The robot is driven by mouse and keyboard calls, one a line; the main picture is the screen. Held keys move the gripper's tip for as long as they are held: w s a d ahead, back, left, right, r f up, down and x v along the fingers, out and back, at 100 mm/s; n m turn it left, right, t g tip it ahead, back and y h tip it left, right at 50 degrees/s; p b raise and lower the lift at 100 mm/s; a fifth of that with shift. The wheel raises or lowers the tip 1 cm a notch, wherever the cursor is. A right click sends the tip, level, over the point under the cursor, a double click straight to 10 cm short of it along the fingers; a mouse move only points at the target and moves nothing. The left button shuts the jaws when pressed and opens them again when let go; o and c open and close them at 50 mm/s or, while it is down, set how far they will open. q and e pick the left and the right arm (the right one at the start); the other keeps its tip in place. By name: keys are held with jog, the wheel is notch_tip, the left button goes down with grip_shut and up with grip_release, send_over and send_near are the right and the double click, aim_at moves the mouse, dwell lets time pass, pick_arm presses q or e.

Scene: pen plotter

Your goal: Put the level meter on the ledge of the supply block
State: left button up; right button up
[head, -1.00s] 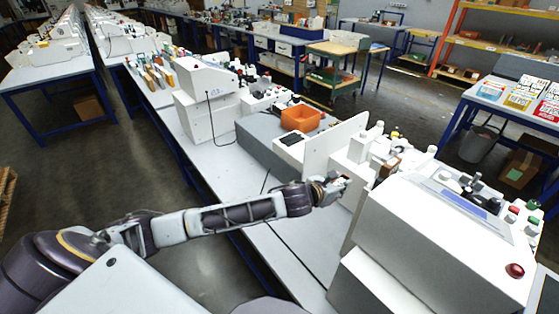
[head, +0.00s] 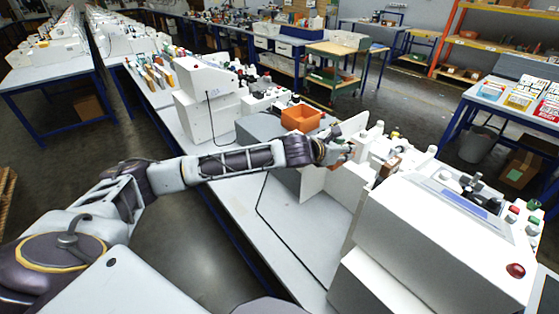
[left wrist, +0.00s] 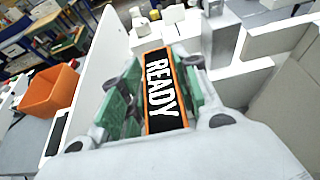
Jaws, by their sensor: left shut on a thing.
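My left gripper (head: 342,153) is shut on a black bar with an orange border and the word READY (left wrist: 160,92), which I take to be the level meter. In the left wrist view the bar lies between the green-padded fingers (left wrist: 155,95). In the head view the gripper hides most of it. The gripper is beside a white upright panel (head: 317,181) and above white blocks (head: 347,183). Pale stepped blocks, perhaps the supply block (left wrist: 270,75), stand ahead and right in the wrist view; I cannot tell which surface is its ledge. My right gripper is not in view.
An orange bin (head: 301,117) sits behind my left wrist. A large white console (head: 440,240) with buttons stands to the right. A black cable (head: 272,228) runs over the bench (head: 240,205), whose near part is mostly clear.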

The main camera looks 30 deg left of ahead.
pick_arm(q)
jog(key=shift+w+a+r, duration=0.15)
jog(key=shift+a+r, duration=0.05)
jog(key=shift+r, duration=0.25)
